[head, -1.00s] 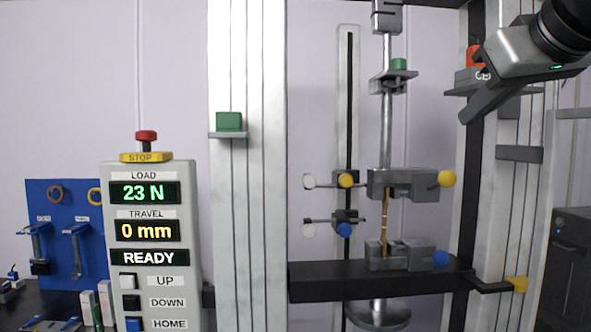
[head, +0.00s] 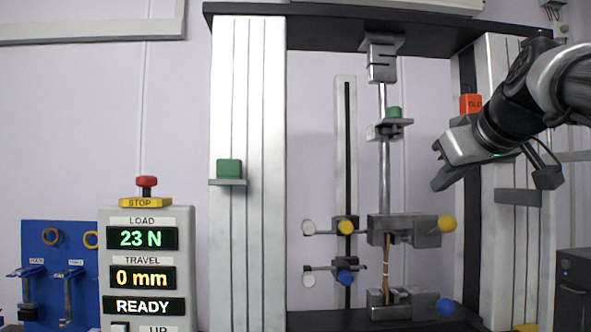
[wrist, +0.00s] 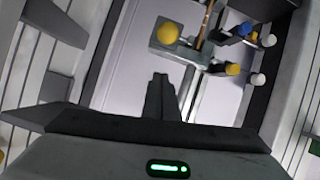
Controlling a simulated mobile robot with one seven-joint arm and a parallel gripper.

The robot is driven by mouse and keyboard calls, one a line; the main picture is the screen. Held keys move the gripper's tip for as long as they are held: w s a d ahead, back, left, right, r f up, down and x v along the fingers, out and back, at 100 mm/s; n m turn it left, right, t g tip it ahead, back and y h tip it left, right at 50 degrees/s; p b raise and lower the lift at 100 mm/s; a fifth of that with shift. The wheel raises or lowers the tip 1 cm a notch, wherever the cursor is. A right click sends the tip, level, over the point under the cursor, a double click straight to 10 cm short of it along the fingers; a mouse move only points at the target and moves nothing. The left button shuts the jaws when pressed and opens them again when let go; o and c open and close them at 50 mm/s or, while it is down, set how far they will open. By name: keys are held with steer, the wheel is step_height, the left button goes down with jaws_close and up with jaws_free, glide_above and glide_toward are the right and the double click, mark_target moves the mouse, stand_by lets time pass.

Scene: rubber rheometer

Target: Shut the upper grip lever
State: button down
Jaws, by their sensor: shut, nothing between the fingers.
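The upper grip (head: 395,230) is a grey block in the middle of the test frame, with a yellow ball knob (head: 447,224) on its lever at the right. In the wrist view the yellow knob (wrist: 167,34) is ahead of my fingers, beside the grey upper grip (wrist: 190,52). A brown strip specimen (head: 386,262) runs from the upper grip down to the lower grip (head: 394,303), which has a blue knob (head: 445,306). My gripper (head: 438,184) is shut and empty, above the yellow knob and apart from it. Its closed fingers (wrist: 160,92) point towards the grip.
Extensometer arms with yellow (head: 346,227) and blue (head: 345,278) knobs stand left of the grips. Frame columns flank the opening, the left one (head: 247,120) being wide. The control panel (head: 150,222) reads 23 N, 0 mm, READY. A red-orange block (head: 470,103) sits behind my arm.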

mark_target(439, 227)
steer(key=f, duration=0.2)
steer(key=f+b, duration=0.1)
steer(key=f, duration=0.1)
steer(key=shift+s+d, duration=0.3)
steer(key=shift+d, duration=0.1)
steer(key=shift+b, duration=0.3)
